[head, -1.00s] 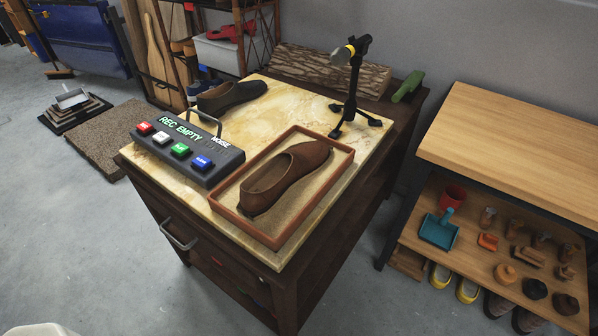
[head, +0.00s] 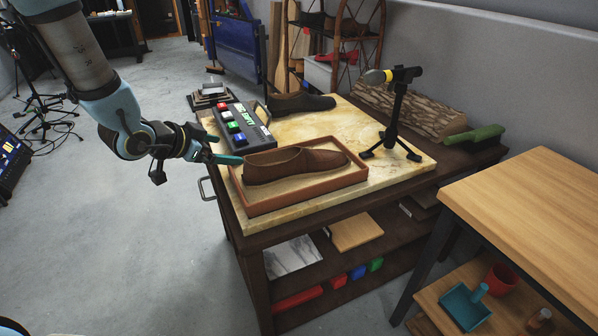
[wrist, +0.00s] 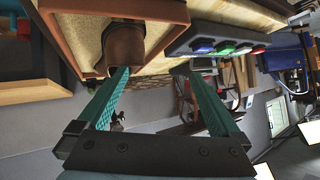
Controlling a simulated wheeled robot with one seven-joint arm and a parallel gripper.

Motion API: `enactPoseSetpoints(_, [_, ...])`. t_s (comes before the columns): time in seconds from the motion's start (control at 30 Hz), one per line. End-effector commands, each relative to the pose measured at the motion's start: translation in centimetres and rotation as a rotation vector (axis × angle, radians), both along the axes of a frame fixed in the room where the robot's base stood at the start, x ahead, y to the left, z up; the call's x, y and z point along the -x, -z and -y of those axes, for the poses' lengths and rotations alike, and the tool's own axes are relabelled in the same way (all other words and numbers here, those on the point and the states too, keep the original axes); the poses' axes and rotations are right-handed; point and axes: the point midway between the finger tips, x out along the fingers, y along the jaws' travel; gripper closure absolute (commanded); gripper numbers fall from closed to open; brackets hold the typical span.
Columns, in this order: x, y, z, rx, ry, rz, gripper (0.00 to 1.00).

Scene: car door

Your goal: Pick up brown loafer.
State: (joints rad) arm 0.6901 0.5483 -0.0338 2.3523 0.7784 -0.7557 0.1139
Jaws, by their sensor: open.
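The brown loafer (head: 290,164) lies in a shallow terracotta-rimmed tray (head: 308,194) on the marble-topped cabinet. Its heel end points left, toward my gripper (head: 222,150). In the wrist view the heel of the loafer (wrist: 123,45) shows at the upper left, close to the tip of one teal finger. My gripper (wrist: 152,75) is open, with its two fingers wide apart and nothing between them. In the head view it is left of the loafer, at about the height of the tray. I cannot tell whether a finger touches the shoe.
A recorder box with coloured buttons (head: 239,126) lies behind the tray, near my gripper. A dark shoe (head: 300,103) is at the back. A microphone on a tripod (head: 394,115) stands right of the tray. A log (head: 405,108) and a wooden table (head: 535,200) are further right.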

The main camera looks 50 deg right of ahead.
Motion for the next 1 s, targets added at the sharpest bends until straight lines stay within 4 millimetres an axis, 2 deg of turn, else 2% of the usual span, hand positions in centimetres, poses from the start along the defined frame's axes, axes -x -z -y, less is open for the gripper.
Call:
enactPoseSetpoints(0.03, [2.4,0.7,2.0,0.041,0.091,-0.002,0.00])
enactPoseSetpoints(0.1, [4.8,0.8,3.9,0.094,0.184,-0.003,0.00])
enactPoseSetpoints(0.23, [7.4,0.9,5.7,0.148,0.275,-0.010,0.00])
enactPoseSetpoints(0.5, [8.1,2.5,9.4,0.158,0.290,-0.011,0.00])
enactPoseSetpoints(0.77, [8.1,3.2,11.2,0.158,0.286,-0.010,0.00])
enactPoseSetpoints(1.0, [8.1,4.6,14.4,0.156,0.286,-0.010,0.00])
